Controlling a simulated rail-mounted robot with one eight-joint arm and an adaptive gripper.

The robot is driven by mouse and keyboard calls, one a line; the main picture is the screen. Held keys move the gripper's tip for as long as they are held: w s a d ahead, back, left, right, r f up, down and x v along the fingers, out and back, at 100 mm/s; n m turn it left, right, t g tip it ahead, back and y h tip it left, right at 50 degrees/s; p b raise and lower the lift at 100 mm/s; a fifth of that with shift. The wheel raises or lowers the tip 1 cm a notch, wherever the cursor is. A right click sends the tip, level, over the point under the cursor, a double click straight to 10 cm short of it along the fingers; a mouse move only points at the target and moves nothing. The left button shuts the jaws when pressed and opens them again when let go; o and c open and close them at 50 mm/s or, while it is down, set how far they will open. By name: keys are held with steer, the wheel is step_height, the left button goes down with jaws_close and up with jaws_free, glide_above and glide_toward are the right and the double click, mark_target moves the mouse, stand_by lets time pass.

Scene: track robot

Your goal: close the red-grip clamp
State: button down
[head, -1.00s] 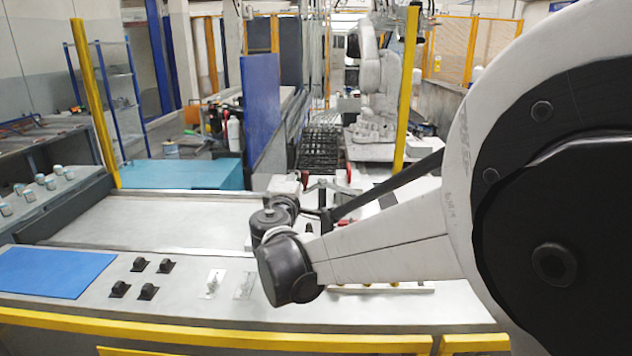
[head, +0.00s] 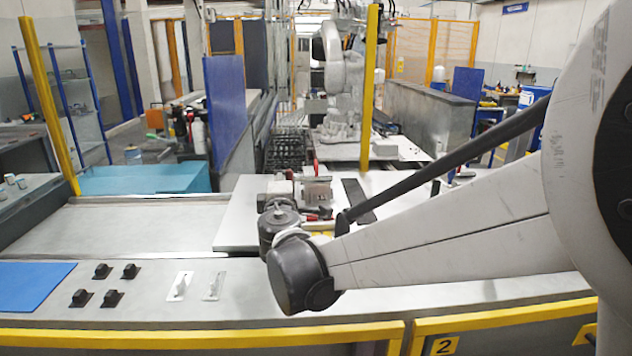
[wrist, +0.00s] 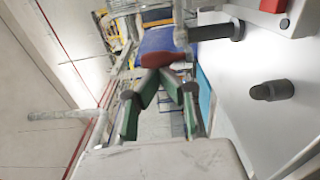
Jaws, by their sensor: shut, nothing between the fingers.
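My gripper (wrist: 160,76) shows in the wrist view with its green-sided fingers drawn together at the tips, shut and empty. A red grip (wrist: 162,59) lies just beyond the fingertips, in front of something blue; I cannot tell whether they touch. A dark bar (wrist: 216,32) runs right from beside the grip. In the head view, clamps with red grips (head: 316,168) stand on the white plate (head: 235,228), beyond my wrist. Another red part (head: 326,212) shows low beside my arm. My arm hides part of this area, and my fingers cannot be made out there.
A black knob (wrist: 271,90) stands out from the pale surface in the wrist view, below a red block (wrist: 274,5). In the head view, black fittings (head: 102,271), two white switch-like parts (head: 180,285) and a blue mat (head: 30,286) lie on the front ledge. A yellow post (head: 370,90) rises behind the plate.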

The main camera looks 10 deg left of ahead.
steer(key=shift+d, duration=0.45)
stand_by(0.3)
steer(key=s+a, duration=0.2)
steer(key=a, duration=0.2)
steer(key=s+d, duration=0.6)
steer(key=s, duration=0.1)
steer(key=shift+d, duration=0.15)
steer(key=shift+d, duration=0.1)
